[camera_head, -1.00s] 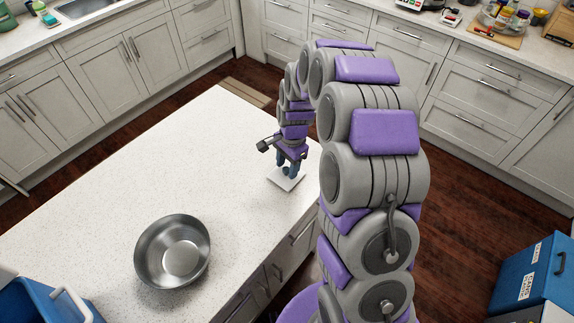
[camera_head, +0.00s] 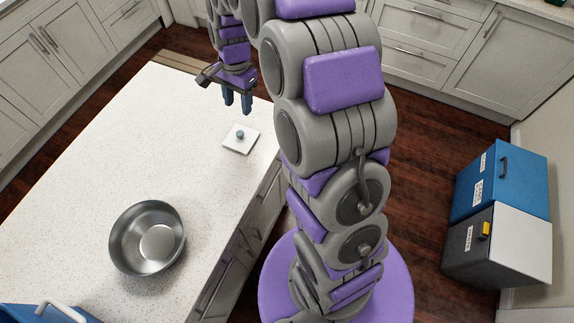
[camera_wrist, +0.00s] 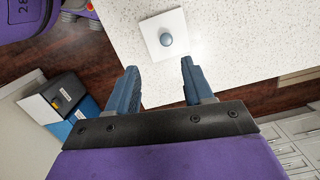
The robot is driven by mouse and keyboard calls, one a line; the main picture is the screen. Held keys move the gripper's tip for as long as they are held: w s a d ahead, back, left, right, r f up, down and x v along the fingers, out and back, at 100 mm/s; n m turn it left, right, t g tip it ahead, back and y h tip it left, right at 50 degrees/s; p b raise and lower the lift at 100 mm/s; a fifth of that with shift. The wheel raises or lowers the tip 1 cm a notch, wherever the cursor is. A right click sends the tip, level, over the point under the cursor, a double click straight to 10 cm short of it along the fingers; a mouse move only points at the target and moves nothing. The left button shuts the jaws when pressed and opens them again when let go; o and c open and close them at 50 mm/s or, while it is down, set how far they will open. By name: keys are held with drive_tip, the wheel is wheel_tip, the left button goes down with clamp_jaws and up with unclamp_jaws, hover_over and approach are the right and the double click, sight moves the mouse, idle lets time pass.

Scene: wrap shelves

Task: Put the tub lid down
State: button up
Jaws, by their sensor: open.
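The tub lid (camera_head: 240,139) is a white square plate with a round blue-grey knob. It lies flat on the white speckled counter near the counter's right edge. My gripper (camera_head: 237,104) is above the lid, apart from it, with its two blue fingers pointing down. In the wrist view my gripper (camera_wrist: 160,85) is open and empty. The lid (camera_wrist: 152,47) shows beyond the fingertips there, with its knob uncovered.
A steel bowl (camera_head: 124,244) stands on the counter (camera_head: 90,170) at the front left. Part of a blue container (camera_head: 40,314) shows at the bottom left. A blue bin (camera_head: 500,180) and a dark bin (camera_head: 470,245) stand on the right. The counter's middle is clear.

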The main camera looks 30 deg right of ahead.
drive_tip(key=s+r+n, duration=0.2)
drive_tip(key=s+n, duration=0.2)
drive_tip(key=s, duration=0.7)
drive_tip(key=s+a+r+n, duration=0.1)
drive_tip(key=s+r+n, duration=0.2)
drive_tip(key=s, duration=0.8)
drive_tip(key=s+r+n+g+h, duration=0.1)
drive_tip(key=s+n, duration=0.4)
drive_tip(key=s, duration=0.6)
drive_tip(key=shift+s+a+r, duration=0.25)
drive_tip(key=shift+s+r, duration=0.15)
drive_tip(key=shift+r, duration=0.3)
